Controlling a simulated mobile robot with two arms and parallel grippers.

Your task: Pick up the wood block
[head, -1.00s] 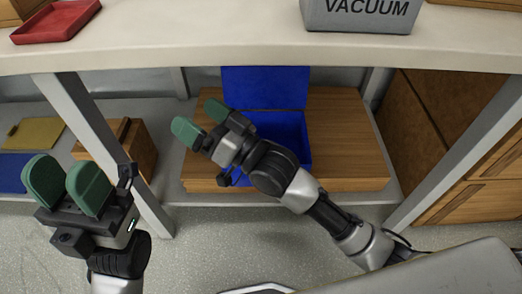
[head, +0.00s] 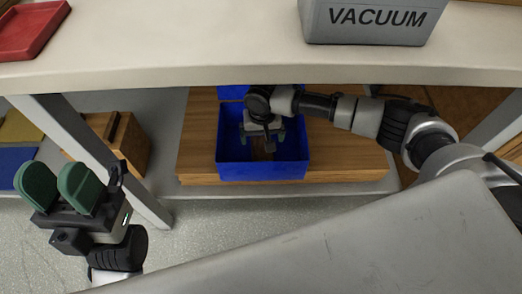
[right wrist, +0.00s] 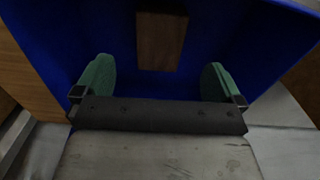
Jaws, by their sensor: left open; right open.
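The wood block (right wrist: 162,42) is a dark brown rectangular piece inside the blue bin in the right wrist view. It also shows, small and partly covered, in the head view (head: 268,146). The blue bin (head: 262,172) stands open on a wooden board on the lower shelf. My right gripper (right wrist: 158,78) is open and points down into the bin, its green fingers on either side of the block's line and short of it. It also shows in the head view (head: 263,135). My left gripper (head: 58,186) is open and empty, at the lower left, away from the bin.
The table top (head: 200,62) overhangs the shelf, with a grey VACUUM box (head: 375,20) and a red tray (head: 30,30) on it. Table legs (head: 90,150) flank the shelf. A wooden box (head: 120,140) stands left of the wooden board (head: 345,160).

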